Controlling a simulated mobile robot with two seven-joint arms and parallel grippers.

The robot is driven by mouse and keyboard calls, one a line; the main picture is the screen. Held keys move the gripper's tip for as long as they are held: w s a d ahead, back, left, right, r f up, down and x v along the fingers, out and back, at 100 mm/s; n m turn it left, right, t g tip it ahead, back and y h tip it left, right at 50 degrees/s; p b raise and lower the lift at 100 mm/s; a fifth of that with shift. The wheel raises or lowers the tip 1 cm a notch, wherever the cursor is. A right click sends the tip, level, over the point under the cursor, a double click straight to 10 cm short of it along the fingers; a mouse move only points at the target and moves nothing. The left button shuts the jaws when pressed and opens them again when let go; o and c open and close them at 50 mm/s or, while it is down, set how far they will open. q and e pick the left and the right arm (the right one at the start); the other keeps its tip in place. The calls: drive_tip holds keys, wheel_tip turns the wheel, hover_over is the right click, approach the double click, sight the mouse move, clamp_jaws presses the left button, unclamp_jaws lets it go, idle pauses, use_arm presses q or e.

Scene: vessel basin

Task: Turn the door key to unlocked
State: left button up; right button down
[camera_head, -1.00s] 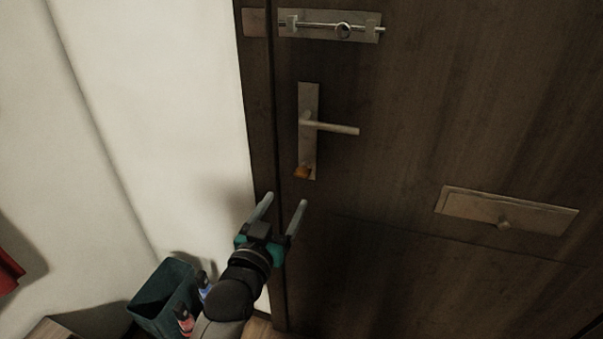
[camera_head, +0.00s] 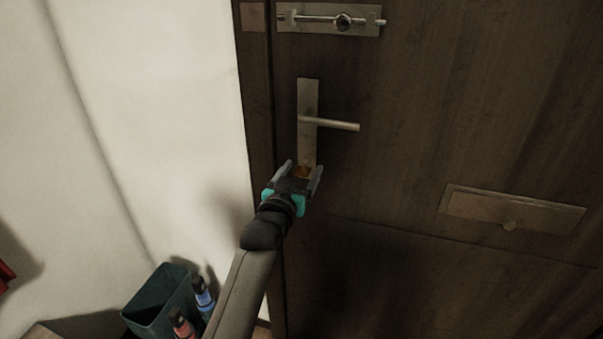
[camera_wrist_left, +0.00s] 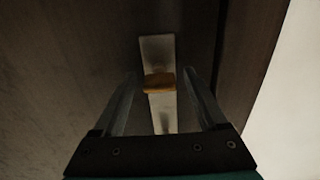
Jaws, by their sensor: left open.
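The door key (camera_head: 301,171) is a small orange-brown piece at the lower end of the metal handle plate (camera_head: 308,98) on the dark door. My left gripper (camera_head: 303,168) is open in front of the key, with one finger on each side of it. In the left wrist view the key (camera_wrist_left: 159,82) lies across the plate (camera_wrist_left: 157,48), between the two open fingers (camera_wrist_left: 160,88). I see a gap between the key and each finger. My gripper partly hides the key in the head view. My right gripper is not in view.
The lever handle (camera_head: 335,125) sticks out to the right above the key. A sliding bolt (camera_head: 330,20) is higher up, and a letter flap (camera_head: 512,208) is to the right. A dark bin (camera_head: 158,300) and bottles (camera_head: 203,296) stand below left.

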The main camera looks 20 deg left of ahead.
use_arm(q)
clamp_jaws()
idle(0.7)
